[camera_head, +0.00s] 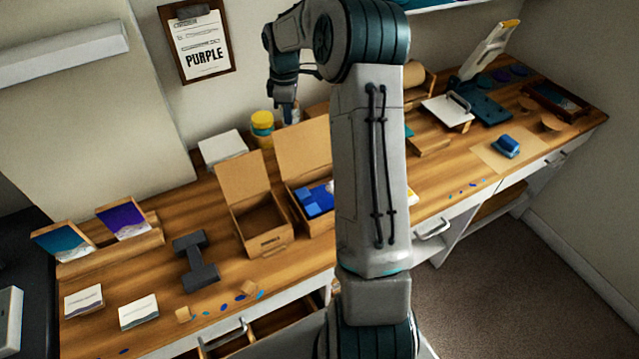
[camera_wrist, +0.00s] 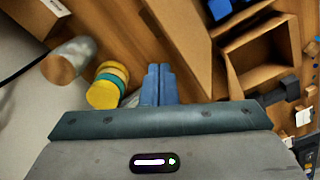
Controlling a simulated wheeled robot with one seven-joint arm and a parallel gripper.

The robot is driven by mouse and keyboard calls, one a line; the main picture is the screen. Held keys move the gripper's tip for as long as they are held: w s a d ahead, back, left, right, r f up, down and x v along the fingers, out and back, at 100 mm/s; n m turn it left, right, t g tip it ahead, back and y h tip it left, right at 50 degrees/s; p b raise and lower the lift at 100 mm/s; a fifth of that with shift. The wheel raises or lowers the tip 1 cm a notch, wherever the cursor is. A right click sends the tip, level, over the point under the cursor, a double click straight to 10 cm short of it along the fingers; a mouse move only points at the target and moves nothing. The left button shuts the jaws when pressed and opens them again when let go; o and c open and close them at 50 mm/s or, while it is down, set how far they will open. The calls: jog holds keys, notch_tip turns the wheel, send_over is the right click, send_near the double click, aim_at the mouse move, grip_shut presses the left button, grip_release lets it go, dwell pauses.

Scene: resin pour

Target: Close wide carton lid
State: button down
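The wide carton (camera_head: 322,229) stands on the bench with blue blocks inside, its right part hidden behind my arm. Its lid (camera_head: 303,151) stands up at the back, open. In the wrist view a large brown panel, which looks like this lid (camera_wrist: 188,45), is just right of my fingers. My gripper (camera_head: 288,121) points down behind the lid, on the wall side. In the wrist view the blue fingers of my gripper (camera_wrist: 158,72) lie side by side, shut with nothing between them. I cannot tell whether they touch the lid.
A narrower open carton (camera_head: 263,237) stands to the left and looks empty. A yellow-topped stack (camera_head: 262,123) and a white box (camera_head: 223,149) are near my gripper at the back. A dark grey holder (camera_head: 195,263) lies further left. The wall is close behind.

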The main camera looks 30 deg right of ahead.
jog(key=shift+f+b, duration=1.1)
jog(key=shift+f, duration=1.25)
jog(key=s+b, duration=0.2)
jog(key=s, duration=0.7)
jog(key=shift+s+r, duration=0.1)
jog(key=shift+r, duration=0.1)
notch_tip(320, 180, up, 9)
jog(key=p, duration=0.7)
